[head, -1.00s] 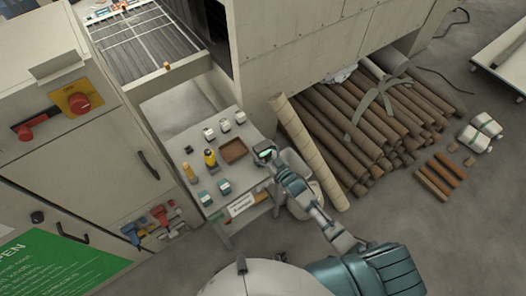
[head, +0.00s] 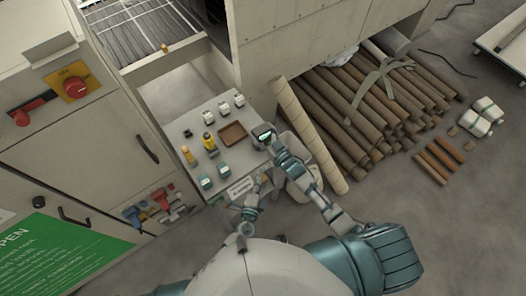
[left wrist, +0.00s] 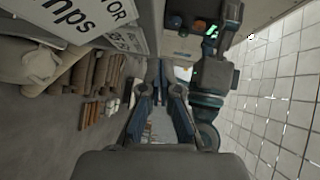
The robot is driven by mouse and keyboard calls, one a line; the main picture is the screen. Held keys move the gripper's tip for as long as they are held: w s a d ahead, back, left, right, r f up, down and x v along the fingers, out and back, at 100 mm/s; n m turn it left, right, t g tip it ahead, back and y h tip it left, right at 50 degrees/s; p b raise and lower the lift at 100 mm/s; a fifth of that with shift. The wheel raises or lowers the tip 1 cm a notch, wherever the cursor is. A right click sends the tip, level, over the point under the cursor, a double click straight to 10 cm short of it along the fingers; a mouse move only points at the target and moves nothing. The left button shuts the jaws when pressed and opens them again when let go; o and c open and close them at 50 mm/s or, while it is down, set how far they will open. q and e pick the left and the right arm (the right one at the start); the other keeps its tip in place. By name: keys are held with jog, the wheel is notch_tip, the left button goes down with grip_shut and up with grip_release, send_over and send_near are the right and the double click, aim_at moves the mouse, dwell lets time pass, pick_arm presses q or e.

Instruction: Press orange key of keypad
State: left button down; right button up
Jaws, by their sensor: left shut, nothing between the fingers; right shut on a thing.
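The keypad (head: 265,135) is a small dark device with a lit green screen at the right edge of the grey worktable. My right gripper (head: 270,143) is shut on it. Its keys are too small to tell in the head view. In the left wrist view, a green-lit screen (left wrist: 212,31) shows at the top beside my right arm, with a small orange spot (left wrist: 199,25) left of it; I cannot tell whether that is the orange key. My left gripper (head: 262,184) is shut and empty, below the table's front edge and apart from the keypad. It also shows in the left wrist view (left wrist: 166,84).
The worktable (head: 185,125) holds a brown tray (head: 232,134), yellow bottles (head: 209,142), and several small jars. A pale roll (head: 308,135) leans right of the table, near my right arm.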

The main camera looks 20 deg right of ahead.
jog(key=shift+a, duration=0.1)
pick_arm(q)
jog(key=shift+m+t, duration=0.4)
jog(key=shift+t, duration=0.3)
jog(key=r, duration=0.4)
jog(key=shift+w+a+r, duration=0.1)
jog(key=shift+w+r, duration=0.2)
jog(key=shift+w, duration=0.05)
send_near(265, 140)
jog(key=x, duration=0.4)
jog(key=shift+w+f, duration=0.25)
jog(key=shift+w, duration=0.1)
